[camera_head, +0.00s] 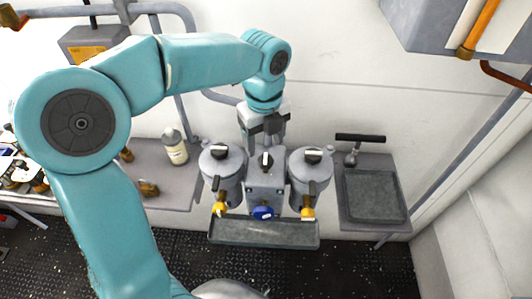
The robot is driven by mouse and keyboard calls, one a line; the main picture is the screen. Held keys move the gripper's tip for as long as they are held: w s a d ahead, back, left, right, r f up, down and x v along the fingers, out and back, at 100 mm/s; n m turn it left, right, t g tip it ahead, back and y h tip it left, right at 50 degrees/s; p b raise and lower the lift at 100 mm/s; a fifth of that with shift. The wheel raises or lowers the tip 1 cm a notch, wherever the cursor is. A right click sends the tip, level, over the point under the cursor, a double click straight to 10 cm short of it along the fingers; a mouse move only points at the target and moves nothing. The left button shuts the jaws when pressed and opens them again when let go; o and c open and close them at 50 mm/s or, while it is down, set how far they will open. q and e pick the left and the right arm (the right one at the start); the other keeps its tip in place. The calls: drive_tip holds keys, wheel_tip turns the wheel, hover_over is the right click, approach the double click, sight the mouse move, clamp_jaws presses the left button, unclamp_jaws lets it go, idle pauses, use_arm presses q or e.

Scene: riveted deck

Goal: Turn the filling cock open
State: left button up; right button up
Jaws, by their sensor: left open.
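A grey twin-pot unit stands against the wall in the centre, with a left pot (222,163) and a right pot (310,166). Between them is a grey box (265,182) with a small black lever with a pale tip (266,160) on top, which may be the filling cock. A blue knob (263,213) sits on the box's front, with a yellow tap (220,209) and another yellow tap (308,213) beside it. My left gripper (264,142) is open, pointing down just behind and above the small lever. I cannot tell whether it touches. My right gripper is out of view.
A drip tray (265,234) lies below the taps. To the right is a basin (374,197) with a black-handled fitting (360,138) behind it. A bottle (175,147) stands on the left shelf. A grey cabinet (420,25) hangs at upper right.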

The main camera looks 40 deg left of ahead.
sight(266, 158)
use_arm(q)
drive_tip(key=f, duration=0.2)
drive_tip(key=w+f, duration=0.1)
drive_tip(key=f, duration=0.2)
drive_tip(key=shift+a+f, duration=0.1)
drive_tip(key=shift+a, duration=0.1)
drive_tip(key=shift+f, duration=0.3)
drive_tip(key=shift+s+d+f, duration=0.1)
drive_tip(key=shift+s+d, duration=0.1)
drive_tip(key=shift+s, duration=0.15)
drive_tip(key=shift+w+a+f, duration=0.1)
drive_tip(key=shift+w, duration=0.15)
drive_tip(key=c, duration=1.1)
